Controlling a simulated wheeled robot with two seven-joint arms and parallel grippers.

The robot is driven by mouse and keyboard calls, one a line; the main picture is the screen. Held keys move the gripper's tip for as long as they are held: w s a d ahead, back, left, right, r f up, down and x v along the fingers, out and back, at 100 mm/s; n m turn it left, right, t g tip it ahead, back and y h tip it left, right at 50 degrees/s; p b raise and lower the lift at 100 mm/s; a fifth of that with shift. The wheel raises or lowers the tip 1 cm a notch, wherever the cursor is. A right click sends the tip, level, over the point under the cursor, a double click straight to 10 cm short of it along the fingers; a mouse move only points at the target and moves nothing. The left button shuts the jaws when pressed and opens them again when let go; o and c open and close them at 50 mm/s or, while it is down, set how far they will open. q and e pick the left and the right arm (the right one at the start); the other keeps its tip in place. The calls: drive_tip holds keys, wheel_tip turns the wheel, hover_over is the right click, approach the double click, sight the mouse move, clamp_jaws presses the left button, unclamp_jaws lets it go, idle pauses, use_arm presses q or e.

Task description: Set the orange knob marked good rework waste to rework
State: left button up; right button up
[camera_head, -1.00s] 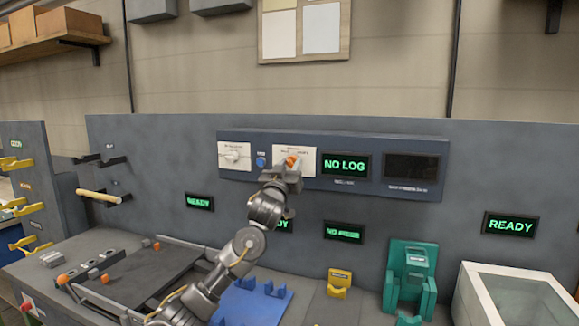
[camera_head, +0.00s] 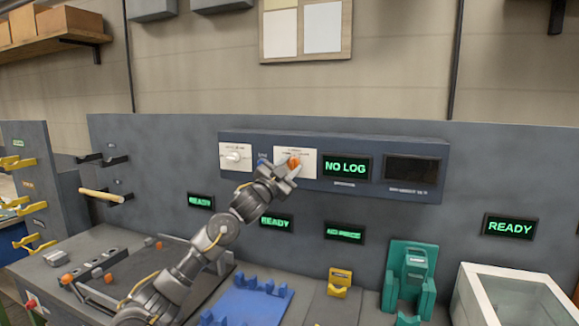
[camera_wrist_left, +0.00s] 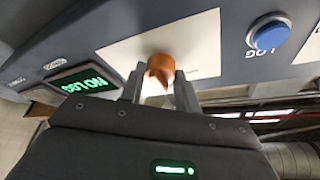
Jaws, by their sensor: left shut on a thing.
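The orange knob (camera_head: 294,162) sits on a white plate (camera_head: 309,170) in the dark blue panel on the back wall. It also shows in the left wrist view (camera_wrist_left: 160,68). My left gripper (camera_head: 292,169) is at the knob, with its two fingers on either side of it, shut on it. In the left wrist view the fingers (camera_wrist_left: 159,88) reach up to the knob. The knob's markings are too small to read, so I cannot tell which one it points at. My right gripper is not in view.
A white knob (camera_head: 235,156) is left on the same panel. A blue button (camera_wrist_left: 268,36) is close beside the orange knob's plate. The NO LOG display (camera_head: 346,167) is just right of it. A blue rack (camera_head: 250,302) and a green fixture (camera_head: 410,275) stand below.

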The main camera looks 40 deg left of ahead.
use_arm(q)
drive_tip(key=shift+m, duration=0.4)
drive_tip(key=o, duration=1)
drive_tip(key=shift+s+f, duration=0.2)
drive_tip(key=shift+s, duration=0.05)
drive_tip(key=b+v, duration=0.4)
drive_tip(key=v, duration=0.6)
drive_tip(key=shift+s+a+r+b, duration=0.1)
drive_tip(key=shift+s+b, duration=0.1)
drive_tip(key=shift+b, duration=0.15)
